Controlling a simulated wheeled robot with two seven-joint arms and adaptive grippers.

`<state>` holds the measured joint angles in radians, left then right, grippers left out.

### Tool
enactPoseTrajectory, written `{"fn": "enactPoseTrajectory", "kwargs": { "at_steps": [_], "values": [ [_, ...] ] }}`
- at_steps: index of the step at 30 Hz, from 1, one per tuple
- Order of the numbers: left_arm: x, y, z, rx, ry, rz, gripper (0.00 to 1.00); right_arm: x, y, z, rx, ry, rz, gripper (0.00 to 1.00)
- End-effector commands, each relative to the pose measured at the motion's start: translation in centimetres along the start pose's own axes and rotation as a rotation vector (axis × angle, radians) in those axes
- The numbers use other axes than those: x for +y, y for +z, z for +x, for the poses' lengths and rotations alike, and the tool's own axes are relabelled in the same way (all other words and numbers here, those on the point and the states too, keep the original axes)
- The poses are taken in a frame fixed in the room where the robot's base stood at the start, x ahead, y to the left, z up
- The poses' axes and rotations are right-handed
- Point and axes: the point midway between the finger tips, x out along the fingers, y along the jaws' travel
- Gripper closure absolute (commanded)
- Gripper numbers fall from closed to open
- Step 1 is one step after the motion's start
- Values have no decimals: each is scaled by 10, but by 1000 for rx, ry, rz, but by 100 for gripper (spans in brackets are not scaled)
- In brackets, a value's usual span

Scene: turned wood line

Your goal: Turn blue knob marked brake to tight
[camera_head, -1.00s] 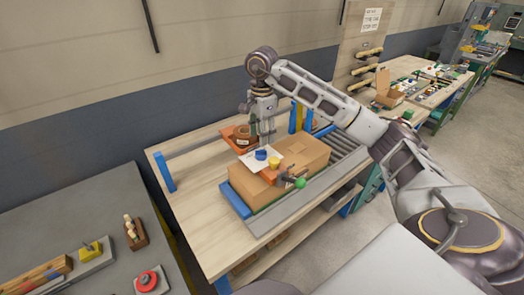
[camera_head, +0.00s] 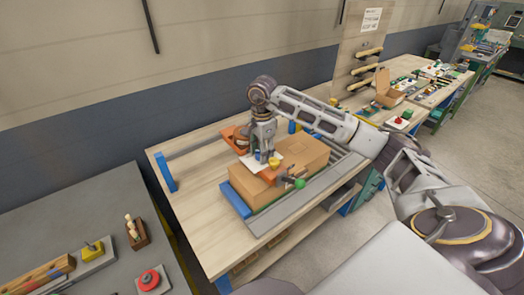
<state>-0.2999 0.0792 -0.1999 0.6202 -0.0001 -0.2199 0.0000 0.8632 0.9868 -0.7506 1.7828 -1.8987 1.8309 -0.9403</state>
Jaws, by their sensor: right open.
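My right gripper (camera_head: 262,157) points down over an orange device with a white top plate, which sits on a cardboard box (camera_head: 307,158). Its jaws are open, with the fingertips down around the place of the blue knob. The blue knob is almost wholly hidden by the fingers, so its marking and setting cannot be read. A yellow knob (camera_head: 274,162) stands just right of the fingers. A green ball handle (camera_head: 299,184) sticks out at the front right of the device. My left gripper is out of view.
An orange bin (camera_head: 229,137) stands behind the device. A grey table (camera_head: 85,215) at the left carries a red button (camera_head: 150,279) and a yellow part (camera_head: 93,248). The bench left of the box is clear.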

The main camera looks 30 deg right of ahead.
Motion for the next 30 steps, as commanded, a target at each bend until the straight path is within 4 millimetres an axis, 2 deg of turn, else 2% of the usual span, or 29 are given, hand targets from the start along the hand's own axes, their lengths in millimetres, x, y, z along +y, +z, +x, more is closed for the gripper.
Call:
{"fn": "enactPoseTrajectory", "kwargs": {
  "at_steps": [4,12,22,30],
  "values": [
    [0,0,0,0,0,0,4,0,0,0,0,0,0,56],
    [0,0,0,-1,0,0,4,0,0,0,0,0,0,88],
    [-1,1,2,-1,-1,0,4,0,0,0,0,-1,30,88],
    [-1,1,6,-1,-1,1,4,0,0,0,1,-3,137,88]
  ]
}}
